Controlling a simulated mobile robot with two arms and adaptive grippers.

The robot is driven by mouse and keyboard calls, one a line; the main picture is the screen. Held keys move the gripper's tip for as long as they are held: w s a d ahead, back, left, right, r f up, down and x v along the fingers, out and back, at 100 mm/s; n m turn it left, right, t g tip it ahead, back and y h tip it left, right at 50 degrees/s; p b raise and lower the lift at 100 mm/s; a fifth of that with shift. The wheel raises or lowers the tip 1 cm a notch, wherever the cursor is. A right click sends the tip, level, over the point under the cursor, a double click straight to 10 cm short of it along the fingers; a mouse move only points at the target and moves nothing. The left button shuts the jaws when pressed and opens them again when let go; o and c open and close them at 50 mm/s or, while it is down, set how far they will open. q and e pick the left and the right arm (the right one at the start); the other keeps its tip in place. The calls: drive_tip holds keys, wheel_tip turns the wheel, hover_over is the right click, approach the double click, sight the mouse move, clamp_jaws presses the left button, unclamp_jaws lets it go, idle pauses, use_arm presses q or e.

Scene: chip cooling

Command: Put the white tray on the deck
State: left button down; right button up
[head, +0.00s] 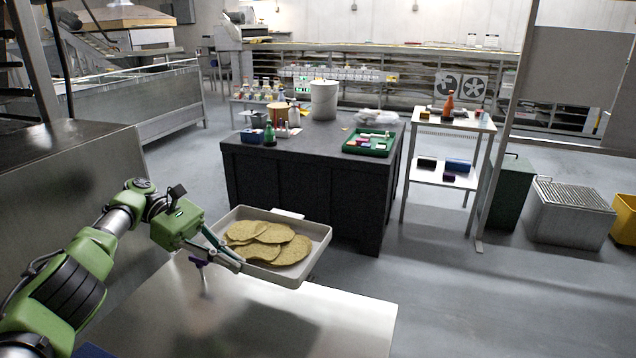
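The white tray (312,256) is a shallow, light rectangular tray with several round yellow-brown chips (268,240) lying overlapped in it. My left gripper (226,252) is at the tray's left rim and looks shut on it. The tray looks roughly level, over the far edge of a shiny steel surface (300,325). Whether its underside touches anything is hidden. I cannot tell for certain which surface is the deck. My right gripper is not in view.
A dark table (310,155) stands beyond the tray, with a white bucket (323,100), a green tray (369,143) and bottles on it. A white shelf cart (440,178) stands to its right. A steel cabinet (60,190) is close on the left.

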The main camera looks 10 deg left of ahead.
use_arm(q)
drive_tip(key=shift+m+g, duration=0.6)
drive_tip(key=shift+g, duration=0.1)
drive_tip(key=x, duration=0.5)
drive_tip(key=s+x, duration=0.1)
drive_tip(key=x, duration=0.5)
drive_tip(key=s+x, duration=0.1)
drive_tip(key=x, duration=0.5)
drive_tip(key=shift+a+f, duration=0.2)
drive_tip(key=shift+f, duration=0.05)
drive_tip(key=s+d+t, duration=0.1)
drive_tip(key=s+n, duration=0.1)
drive_tip(key=shift+s+d+t, duration=0.3)
drive_tip(key=shift+d+t, duration=0.1)
drive_tip(key=shift+s+a+r+n+t+h, duration=0.1)
drive_tip(key=shift+s+n+t+h, duration=0.05)
drive_tip(key=shift+s+n+t, duration=0.3)
drive_tip(key=shift+s+a+r+n+t+h, duration=0.1)
drive_tip(key=shift+s+a+n+t+h, duration=0.1)
drive_tip(key=shift+n+t, duration=0.25)
drive_tip(key=s+a+r+n+t+y, duration=0.2)
drive_tip(key=s+a+n+t+y, duration=0.1)
drive_tip(key=s+a+n+t, duration=0.3)
drive_tip(key=a+n+t, duration=0.2)
drive_tip(key=a, duration=0.1)
drive_tip(key=shift+s+t, duration=0.15)
drive_tip(key=shift+t, duration=0.15)
drive_tip(key=shift+r, duration=0.1)
